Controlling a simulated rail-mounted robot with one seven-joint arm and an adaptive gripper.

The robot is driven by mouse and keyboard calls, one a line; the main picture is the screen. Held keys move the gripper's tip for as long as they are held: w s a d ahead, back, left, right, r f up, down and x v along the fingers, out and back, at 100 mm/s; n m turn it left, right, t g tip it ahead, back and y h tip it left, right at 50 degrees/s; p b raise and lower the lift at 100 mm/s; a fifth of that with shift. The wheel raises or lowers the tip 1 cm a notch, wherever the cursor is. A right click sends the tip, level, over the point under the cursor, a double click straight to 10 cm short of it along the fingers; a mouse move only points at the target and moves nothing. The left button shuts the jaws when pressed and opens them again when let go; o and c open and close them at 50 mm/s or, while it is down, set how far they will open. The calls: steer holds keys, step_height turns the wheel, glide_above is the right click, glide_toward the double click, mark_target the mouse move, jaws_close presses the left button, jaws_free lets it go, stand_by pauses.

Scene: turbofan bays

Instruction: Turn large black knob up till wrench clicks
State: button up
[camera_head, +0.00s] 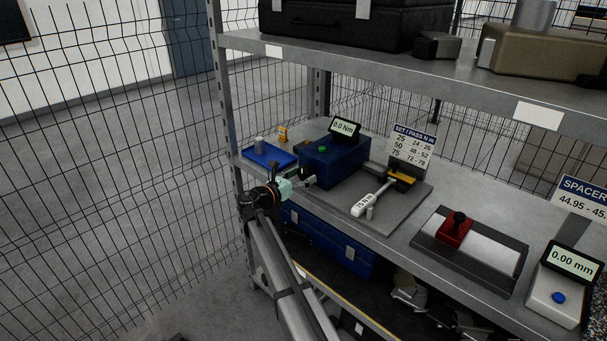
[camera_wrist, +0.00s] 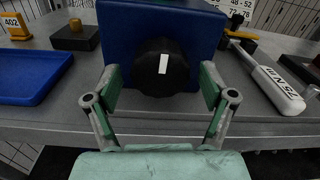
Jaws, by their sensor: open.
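The large black knob (camera_wrist: 162,68) sits on the front face of the blue tester box (camera_wrist: 118,22), with its white mark pointing straight up. The blue box (camera_head: 337,160) also shows in the head view, with a display reading 0.0 Nm (camera_head: 345,128) on top. The torque wrench (camera_head: 372,199), with a white handle marked 75 N m, lies on a grey plate to the right; its handle (camera_wrist: 275,84) shows in the wrist view. My gripper (camera_wrist: 161,90) is open, its fingers at either side of the knob's lower part. Contact cannot be told. In the head view my gripper (camera_head: 306,182) is at the box's front.
A blue tray (camera_head: 269,155) stands left of the box. A SET/PASS sign (camera_head: 413,146) stands behind the wrench. A red block on a grey plate (camera_head: 455,229) and a 0.00 mm gauge (camera_head: 571,262) are further right. An upper shelf (camera_head: 400,68) overhangs the bench.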

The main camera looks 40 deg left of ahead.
steer(key=shift+w, duration=0.3)
steer(key=c, duration=1.2)
steer(key=shift+o, duration=0.2)
steer(key=shift+f+m+b, duration=0.1)
steer(key=shift+m+b, duration=0.2)
steer(key=shift+b, duration=0.1)
